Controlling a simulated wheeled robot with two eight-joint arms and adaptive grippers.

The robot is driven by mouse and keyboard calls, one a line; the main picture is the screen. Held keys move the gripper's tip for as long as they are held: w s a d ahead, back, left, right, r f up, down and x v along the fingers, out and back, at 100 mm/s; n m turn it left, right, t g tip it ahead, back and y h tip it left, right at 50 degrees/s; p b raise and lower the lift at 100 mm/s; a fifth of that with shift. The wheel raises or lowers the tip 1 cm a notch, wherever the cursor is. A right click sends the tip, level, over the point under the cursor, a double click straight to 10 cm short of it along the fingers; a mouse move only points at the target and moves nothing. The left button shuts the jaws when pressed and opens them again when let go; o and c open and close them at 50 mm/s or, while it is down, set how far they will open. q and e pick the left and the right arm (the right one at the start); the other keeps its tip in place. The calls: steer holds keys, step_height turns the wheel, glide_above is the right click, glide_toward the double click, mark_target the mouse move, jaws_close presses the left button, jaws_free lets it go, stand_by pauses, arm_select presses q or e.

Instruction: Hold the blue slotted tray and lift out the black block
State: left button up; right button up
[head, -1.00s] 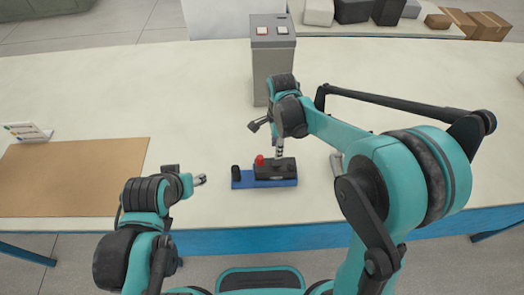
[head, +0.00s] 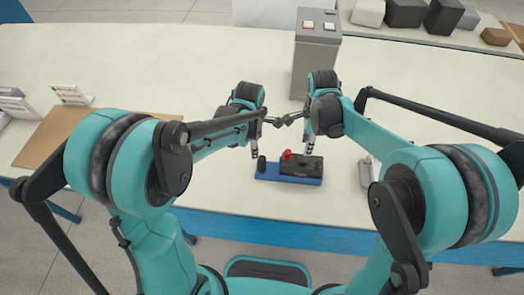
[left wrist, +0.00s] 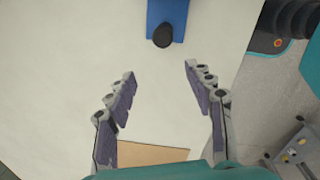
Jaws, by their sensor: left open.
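The blue slotted tray (head: 265,176) lies on the white table in the head view. The black block (head: 303,166) sits in it, with a red knob (head: 287,154) on its left part. A small black knob (head: 261,163) stands at the tray's left end. In the left wrist view the tray (left wrist: 180,12) and its black knob (left wrist: 163,36) lie beyond my fingertips. My left gripper (head: 264,136) is open and empty (left wrist: 159,76), above the tray's left end. My right gripper (head: 298,133) has its fingers spread above the block, apparently empty; any contact is unclear.
A grey box (head: 317,60) with a red and a white button stands behind the tray. A small grey object (head: 365,172) lies to the right of the tray. A brown mat (head: 40,140) is at the left, partly behind my left arm. The table's front edge is close to the tray.

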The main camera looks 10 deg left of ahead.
mark_target(262, 163)
arm_select(q)
steer(key=d+f+n, duration=0.2)
steer(key=f, duration=0.1)
steer(key=f+n+g, duration=0.1)
steer(key=f, duration=0.1)
steer(key=shift+w+d, duration=0.4)
step_height(262, 163, down, 8)
steer(key=shift+r, duration=0.15)
jaws_close()
stand_by(0.7)
